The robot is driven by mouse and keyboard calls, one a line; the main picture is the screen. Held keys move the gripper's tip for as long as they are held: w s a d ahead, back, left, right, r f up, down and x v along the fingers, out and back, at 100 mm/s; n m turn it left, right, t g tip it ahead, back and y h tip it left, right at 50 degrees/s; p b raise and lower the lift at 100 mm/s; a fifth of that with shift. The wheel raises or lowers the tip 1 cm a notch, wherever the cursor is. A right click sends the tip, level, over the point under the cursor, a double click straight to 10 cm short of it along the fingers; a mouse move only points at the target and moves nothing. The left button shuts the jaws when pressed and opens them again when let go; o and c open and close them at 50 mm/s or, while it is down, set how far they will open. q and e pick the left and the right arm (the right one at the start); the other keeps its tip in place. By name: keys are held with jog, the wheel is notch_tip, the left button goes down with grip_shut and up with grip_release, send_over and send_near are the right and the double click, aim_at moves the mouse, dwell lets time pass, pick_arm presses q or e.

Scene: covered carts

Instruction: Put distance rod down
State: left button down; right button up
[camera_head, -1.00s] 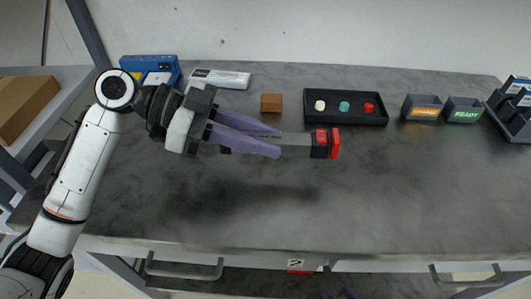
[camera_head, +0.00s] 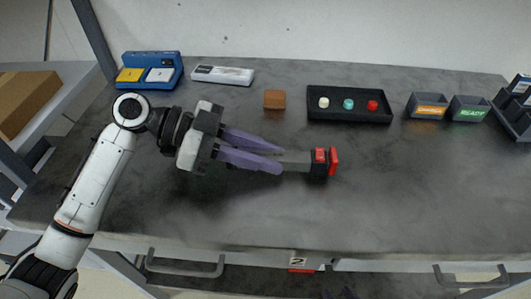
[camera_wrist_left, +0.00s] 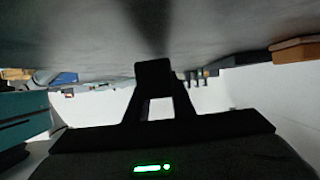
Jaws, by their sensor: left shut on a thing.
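The distance rod (camera_head: 297,160) is a short grey bar with a black and red block at its right end. My left gripper (camera_head: 281,161) is shut on the bar's left part with its purple fingers. The rod lies level, pointing right, low over the front middle of the grey table (camera_head: 420,200); whether it touches the top cannot be told. In the left wrist view, the table surface (camera_wrist_left: 80,35) fills the top and a dark shape hides the middle.
At the back stand a blue case (camera_head: 151,60), a white box (camera_head: 223,75), a brown block (camera_head: 275,98), a black tray (camera_head: 350,116) with three coloured knobs, and two labelled bins (camera_head: 428,104) (camera_head: 468,107). A dark rack (camera_head: 510,118) is far right. The table's front right is clear.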

pick_arm(q)
jog(key=c, duration=1.5)
grip_release()
jog(key=shift+f, duration=0.1)
jog(key=shift+c, duration=0.2)
jog(key=shift+r+p, duration=0.3)
jog(key=shift+r, duration=0.05)
jog(key=shift+r+p, duration=0.55)
jog(key=v, duration=0.3)
jog(key=b+v, duration=0.1)
jog(key=v, duration=0.7)
jog(key=shift+a+f+b, duration=0.15)
jog(key=shift+f+b, duration=0.15)
jog(key=shift+b, duration=0.1)
jog(key=shift+a+r, duration=0.15)
jog(key=shift+a, duration=0.2)
